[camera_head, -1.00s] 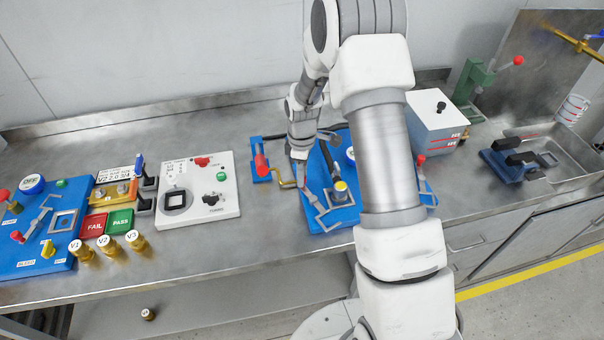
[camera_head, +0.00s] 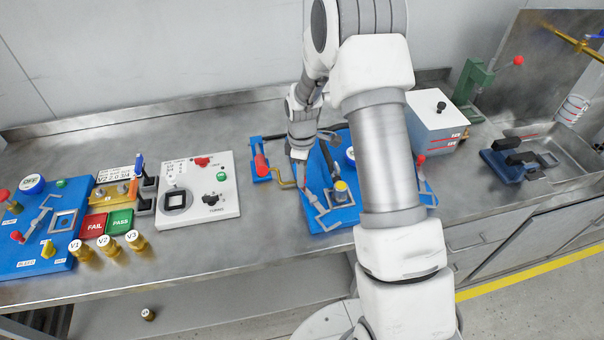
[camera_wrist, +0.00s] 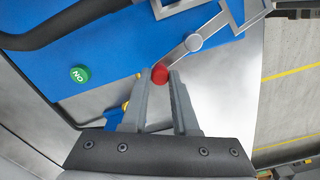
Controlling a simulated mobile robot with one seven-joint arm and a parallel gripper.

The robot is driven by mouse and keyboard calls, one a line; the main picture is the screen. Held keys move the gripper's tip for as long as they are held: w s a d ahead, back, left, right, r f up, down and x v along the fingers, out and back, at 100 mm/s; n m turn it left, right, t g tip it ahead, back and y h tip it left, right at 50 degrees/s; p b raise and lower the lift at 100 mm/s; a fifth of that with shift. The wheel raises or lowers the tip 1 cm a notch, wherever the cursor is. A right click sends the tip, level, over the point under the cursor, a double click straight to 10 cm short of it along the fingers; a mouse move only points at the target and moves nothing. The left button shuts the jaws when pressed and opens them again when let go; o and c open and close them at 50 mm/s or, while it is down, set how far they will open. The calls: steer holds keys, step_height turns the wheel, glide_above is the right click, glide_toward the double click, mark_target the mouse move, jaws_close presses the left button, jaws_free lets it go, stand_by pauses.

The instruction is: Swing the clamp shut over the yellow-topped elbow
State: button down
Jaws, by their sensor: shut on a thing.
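The yellow-topped elbow (camera_head: 341,188) stands on the blue board (camera_head: 345,218) in the head view, just left of my forearm. The clamp is a grey lever with a square frame (camera_head: 328,213) on the same board. In the wrist view, the clamp's lever (camera_wrist: 194,42) runs from a red knob (camera_wrist: 160,74) through a round pivot to the grey frame at the top. My gripper (camera_wrist: 157,75) has its fingertips on both sides of the red knob and is shut on it. In the head view my gripper (camera_head: 300,180) is at the board's left edge. My arm hides part of the board.
A red-handled valve with a brass pipe (camera_head: 285,183) stands close left of my gripper. A white control box (camera_head: 200,188) is further left. A green button (camera_wrist: 80,74) and a dark hose (camera_wrist: 60,22) show in the wrist view. A grey-blue box (camera_head: 432,125) stands behind my arm.

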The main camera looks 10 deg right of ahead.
steer(key=shift+a, duration=0.1)
stand_by(0.5)
steer(key=n, duration=0.1)
steer(key=s+a+n+b, duration=0.1)
steer(key=n, duration=0.1)
steer(key=shift+a+n, duration=0.2)
steer(key=shift+n, duration=0.1)
steer(key=n, duration=0.1)
steer(key=s+a+n, duration=0.1)
steer(key=n, duration=0.1)
steer(key=shift+s+a+n, duration=0.1)
steer(key=shift+n, duration=0.2)
steer(key=s+n, duration=0.1)
steer(key=n, duration=0.1)
steer(key=s+n+p, duration=0.1)
steer(key=n, duration=0.1)
steer(key=shift+a+r, duration=0.1)
steer(key=shift+a, duration=0.3)
steer(key=shift+s+n+p, duration=0.25)
steer(key=shift+n+p, duration=0.1)
steer(key=shift+n, duration=0.35)
steer(key=shift+s+n+p, duration=0.25)
steer(key=shift+n+p, duration=0.1)
steer(key=shift+n, duration=0.35)
steer(key=c, duration=0.7)
jaws_free()
steer(key=shift+s, duration=0.1)
